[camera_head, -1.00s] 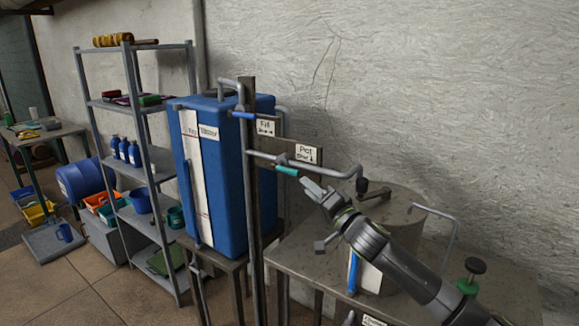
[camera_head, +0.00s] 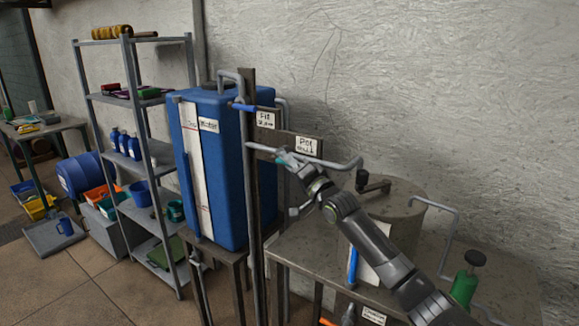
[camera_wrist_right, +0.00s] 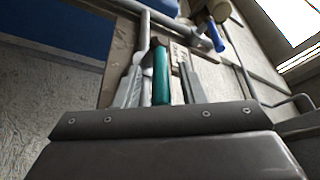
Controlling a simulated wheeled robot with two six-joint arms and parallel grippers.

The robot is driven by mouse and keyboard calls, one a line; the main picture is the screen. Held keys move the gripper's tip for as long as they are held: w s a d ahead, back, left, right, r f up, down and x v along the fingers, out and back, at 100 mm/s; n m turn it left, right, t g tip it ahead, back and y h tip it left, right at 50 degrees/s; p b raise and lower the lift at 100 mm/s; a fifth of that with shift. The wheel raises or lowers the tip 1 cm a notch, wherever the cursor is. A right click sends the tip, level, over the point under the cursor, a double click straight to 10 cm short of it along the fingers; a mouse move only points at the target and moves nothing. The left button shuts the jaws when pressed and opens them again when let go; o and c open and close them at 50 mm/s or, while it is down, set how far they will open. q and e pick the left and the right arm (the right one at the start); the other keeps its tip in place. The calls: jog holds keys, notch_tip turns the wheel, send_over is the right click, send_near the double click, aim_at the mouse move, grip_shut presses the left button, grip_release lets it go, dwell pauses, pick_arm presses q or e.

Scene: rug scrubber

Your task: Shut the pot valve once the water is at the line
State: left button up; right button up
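The teal pot valve handle (camera_head: 282,158) sits on the grey pipe under the "Pot" label (camera_head: 307,147). My right gripper (camera_head: 287,162) is at this handle. In the right wrist view the handle (camera_wrist_right: 160,75) lies between the two fingers of my right gripper (camera_wrist_right: 163,90), with a gap showing on each side, so it looks open around the handle. The grey pot (camera_head: 408,212) stands on the table, with a white panel (camera_head: 376,262) and a blue strip (camera_head: 353,266) on its front. I cannot make out a line there; my arm partly covers it. My left gripper is out of view.
A blue tank (camera_head: 222,165) with a white gauge strip stands left of the post (camera_head: 250,200). A blue handle (camera_head: 243,107) is above, by the "Fill" label. Shelves (camera_head: 165,150) stand further left.

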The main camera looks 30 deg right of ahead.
jog(key=shift+w+r, duration=0.1)
jog(key=shift+w, duration=0.15)
grip_shut()
dwell(0.4)
